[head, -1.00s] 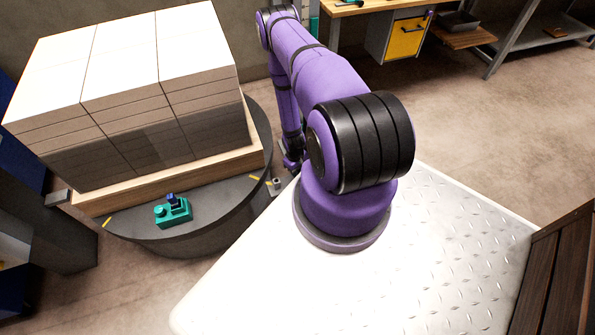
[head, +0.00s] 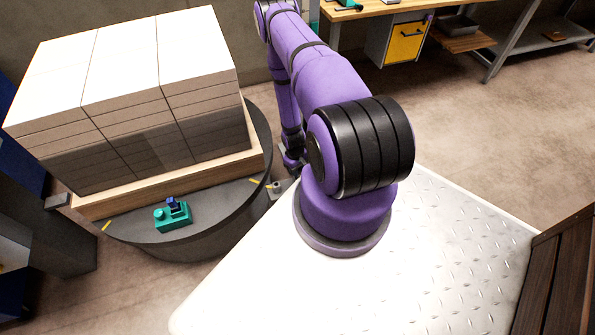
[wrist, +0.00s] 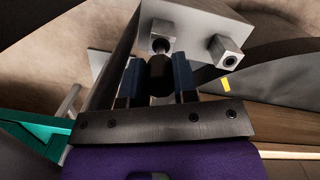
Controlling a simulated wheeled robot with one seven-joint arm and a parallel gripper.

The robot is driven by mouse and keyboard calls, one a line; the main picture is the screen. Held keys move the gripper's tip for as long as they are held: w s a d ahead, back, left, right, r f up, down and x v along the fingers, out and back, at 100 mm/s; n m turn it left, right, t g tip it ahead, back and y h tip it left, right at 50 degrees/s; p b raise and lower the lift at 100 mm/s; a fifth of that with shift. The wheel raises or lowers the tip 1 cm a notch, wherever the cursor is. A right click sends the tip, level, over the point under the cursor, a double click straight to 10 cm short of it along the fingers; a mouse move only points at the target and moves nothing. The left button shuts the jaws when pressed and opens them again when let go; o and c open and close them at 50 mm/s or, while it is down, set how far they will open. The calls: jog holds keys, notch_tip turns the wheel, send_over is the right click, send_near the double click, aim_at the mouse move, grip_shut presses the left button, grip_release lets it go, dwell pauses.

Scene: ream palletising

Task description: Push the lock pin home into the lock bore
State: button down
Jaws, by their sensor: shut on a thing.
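My gripper (wrist: 158,85) is shut on a dark, round-headed lock pin (wrist: 160,77), held between two blue fingers. Beyond the pin is a grey metal plate (wrist: 200,30) carrying two small blocks. The pin's front end lines up with the left block (wrist: 161,29) and seems to meet it. How deep it sits in a bore there I cannot tell. The right block (wrist: 229,61) shows an open round hole facing me. In the head view the metal fixture (head: 277,187) sits by the turntable's right edge; the gripper is mostly hidden behind my arm, and the pin cannot be made out.
The dark round turntable (head: 225,207) bears a wooden pallet (head: 170,183) stacked with paper reams (head: 130,90). A teal device (head: 173,216) sits on its front rim. A yellow mark (wrist: 225,84) lies right of the gripper. A workbench (head: 385,12) stands at the back.

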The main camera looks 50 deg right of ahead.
jog(key=shift+r, duration=0.9)
jog(key=shift+r, duration=0.2)
jog(key=shift+r, duration=1.9)
